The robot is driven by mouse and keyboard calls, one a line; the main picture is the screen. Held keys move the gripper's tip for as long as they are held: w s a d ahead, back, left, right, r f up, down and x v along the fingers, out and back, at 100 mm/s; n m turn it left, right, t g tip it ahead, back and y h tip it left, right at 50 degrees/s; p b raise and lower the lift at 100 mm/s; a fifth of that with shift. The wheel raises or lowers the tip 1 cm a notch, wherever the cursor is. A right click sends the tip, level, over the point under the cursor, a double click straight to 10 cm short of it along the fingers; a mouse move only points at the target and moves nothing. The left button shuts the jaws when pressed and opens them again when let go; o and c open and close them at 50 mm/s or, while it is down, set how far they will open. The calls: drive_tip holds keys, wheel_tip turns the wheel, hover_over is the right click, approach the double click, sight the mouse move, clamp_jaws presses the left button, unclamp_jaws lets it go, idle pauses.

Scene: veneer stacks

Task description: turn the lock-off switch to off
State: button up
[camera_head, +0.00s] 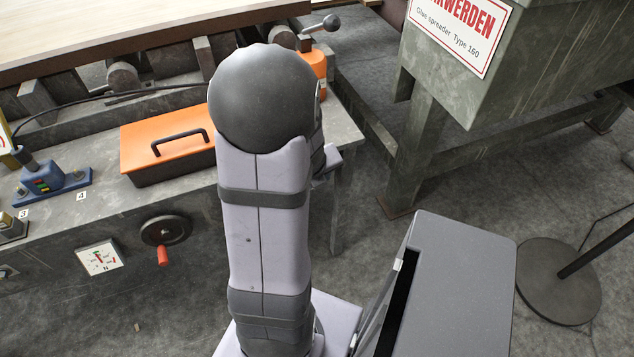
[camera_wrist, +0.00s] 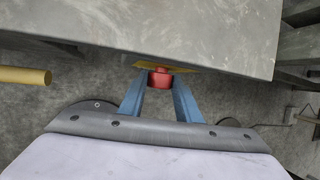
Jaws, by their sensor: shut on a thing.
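The lock-off switch shows in the wrist view as a red knob (camera_wrist: 160,79) on a yellow plate (camera_wrist: 182,69). The plate is fixed at the edge of a grey metal panel (camera_wrist: 190,28). My gripper (camera_wrist: 158,85) has its two blue fingers on either side of the red knob, shut on it. The knob's front and any position marks cannot be read from here. In the head view my arm hides my gripper, and I cannot make out the switch there.
In the head view, an orange box with a black handle (camera_head: 135,145) sits on a grey bench, left of my arm. A handwheel (camera_head: 166,230) is below it. A glue spreader (camera_head: 455,85) stands at the upper right, a round-based pole stand (camera_head: 556,290) at right. A yellow bar (camera_wrist: 25,77) shows in the wrist view.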

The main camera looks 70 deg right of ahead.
drive_tip(key=shift+d+r, duration=0.15)
drive_tip(key=shift+r, duration=0.05)
drive_tip(key=o, duration=1.1)
drive_tip(key=shift+c, duration=0.2)
drive_tip(key=shift+f, duration=0.1)
drive_tip(key=p+v, duration=0.5)
drive_tip(key=v, duration=0.2)
drive_tip(key=shift+a, duration=0.2)
